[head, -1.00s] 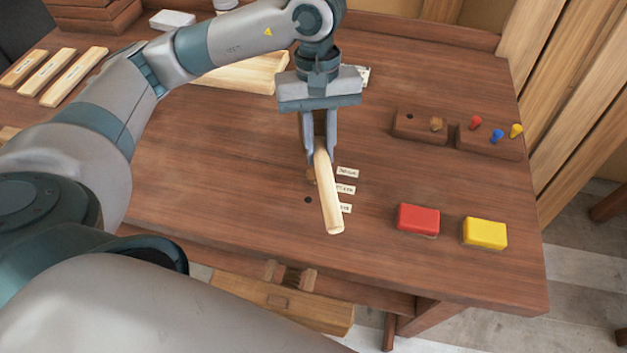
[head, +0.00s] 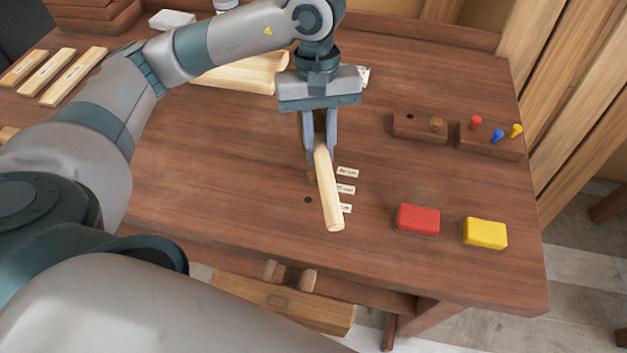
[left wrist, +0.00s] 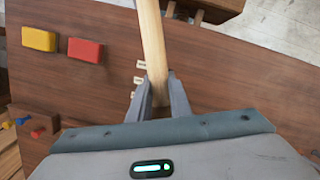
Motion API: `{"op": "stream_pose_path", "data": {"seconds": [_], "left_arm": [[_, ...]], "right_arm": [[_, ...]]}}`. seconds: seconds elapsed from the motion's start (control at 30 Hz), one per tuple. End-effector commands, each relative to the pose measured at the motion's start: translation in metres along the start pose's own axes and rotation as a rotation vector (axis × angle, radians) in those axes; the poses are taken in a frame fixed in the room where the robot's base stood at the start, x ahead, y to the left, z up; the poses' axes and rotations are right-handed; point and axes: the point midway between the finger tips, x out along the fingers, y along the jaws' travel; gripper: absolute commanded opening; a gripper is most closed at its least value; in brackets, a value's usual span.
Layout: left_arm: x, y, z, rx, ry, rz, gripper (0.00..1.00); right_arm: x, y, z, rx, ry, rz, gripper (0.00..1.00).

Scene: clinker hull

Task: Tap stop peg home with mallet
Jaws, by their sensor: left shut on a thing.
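My left gripper (head: 320,150) is shut on the pale wooden handle (head: 328,195), which I take to be the mallet's. The handle slants toward the front of the bench; it also shows in the left wrist view (left wrist: 153,40), between the fingers (left wrist: 160,97). No mallet head can be made out. A small brown piece (head: 311,176), perhaps the stop peg, shows beside the handle, partly hidden by it and the finger. I cannot tell how deep it sits. A dark hole (head: 308,199) lies just in front of it. Small paper labels (head: 347,172) line the handle's right side. My right gripper is not in view.
A red block (head: 418,219) and a yellow block (head: 485,233) lie to the right on the bench (head: 240,215). Behind them are a wooden holder (head: 410,130) with a brown peg (head: 437,124) and one with coloured pegs (head: 490,145). Pale planks (head: 72,77) lie at far left.

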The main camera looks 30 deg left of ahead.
Motion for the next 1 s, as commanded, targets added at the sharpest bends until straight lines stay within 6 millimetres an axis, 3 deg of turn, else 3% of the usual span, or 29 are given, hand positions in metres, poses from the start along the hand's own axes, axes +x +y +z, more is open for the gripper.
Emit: {"op": "stream_pose_path", "data": {"seconds": [0.47, 1.0], "left_arm": [[0.007, -0.001, 0.0, -0.002, -0.007, -0.006, 0.0], [0.033, -0.003, -0.006, 0.001, -0.067, -0.001, 0.0]], "right_arm": [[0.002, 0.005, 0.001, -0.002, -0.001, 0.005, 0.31], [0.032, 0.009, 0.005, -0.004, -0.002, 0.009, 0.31]]}}
